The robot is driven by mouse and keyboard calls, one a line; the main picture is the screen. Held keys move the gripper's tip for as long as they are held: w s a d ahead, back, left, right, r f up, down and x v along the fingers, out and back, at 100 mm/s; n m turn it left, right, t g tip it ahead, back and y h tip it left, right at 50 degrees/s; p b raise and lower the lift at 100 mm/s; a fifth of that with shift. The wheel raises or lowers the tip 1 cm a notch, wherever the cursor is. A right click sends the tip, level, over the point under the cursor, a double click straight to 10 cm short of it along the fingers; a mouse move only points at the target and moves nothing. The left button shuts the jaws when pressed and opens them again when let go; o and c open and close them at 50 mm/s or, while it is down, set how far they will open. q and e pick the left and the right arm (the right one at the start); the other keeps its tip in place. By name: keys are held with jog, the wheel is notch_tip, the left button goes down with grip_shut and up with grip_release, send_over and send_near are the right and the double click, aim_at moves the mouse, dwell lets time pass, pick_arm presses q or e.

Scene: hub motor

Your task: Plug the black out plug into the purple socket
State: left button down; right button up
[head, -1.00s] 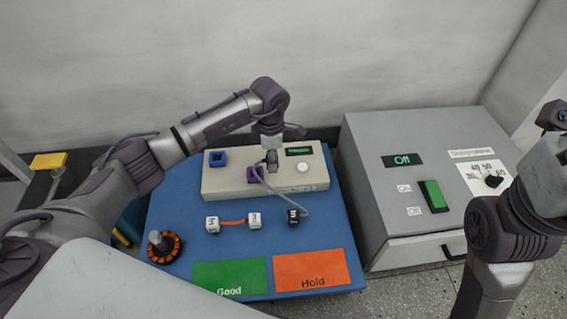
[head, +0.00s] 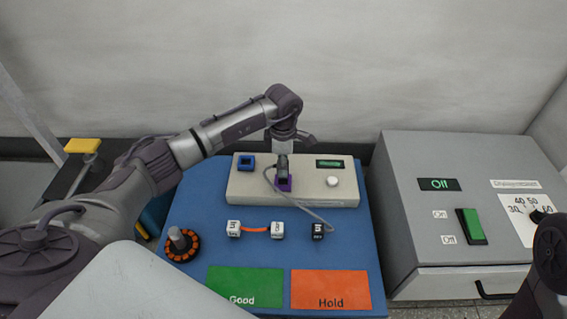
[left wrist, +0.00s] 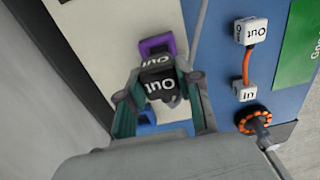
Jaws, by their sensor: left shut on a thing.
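The black out plug (left wrist: 160,86) is between the fingers of my left gripper (left wrist: 158,100), its "Out" label facing the wrist camera. In the head view my left gripper (head: 282,160) points down, shut on the plug, right above the purple socket (head: 284,185) on the beige box. In the left wrist view the purple socket (left wrist: 156,45) shows just beyond the plug and is partly covered by it. I cannot tell whether the plug touches or enters it. A grey cable runs from the plug to the black in plug (head: 318,231) on the blue mat. My right gripper is out of view.
A blue socket (head: 246,162) and a white button (head: 333,181) are on the beige box (head: 245,188). White plugs (head: 278,230) on an orange cable and a ring-shaped motor (head: 180,244) lie on the blue mat (head: 215,207). A grey switch unit (head: 420,225) stands at right.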

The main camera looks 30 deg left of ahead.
pick_arm(q)
jog(key=shift+f, duration=0.1)
dwell(0.5)
jog(key=shift+f, duration=0.45)
jog(key=shift+f, duration=0.15)
jog(key=shift+f+b, duration=0.35)
jog(key=shift+b, duration=0.05)
jog(key=shift+f+p, duration=0.4)
jog(key=shift+f, duration=0.4)
dwell(3.9)
jog(key=c, duration=0.7)
grip_release()
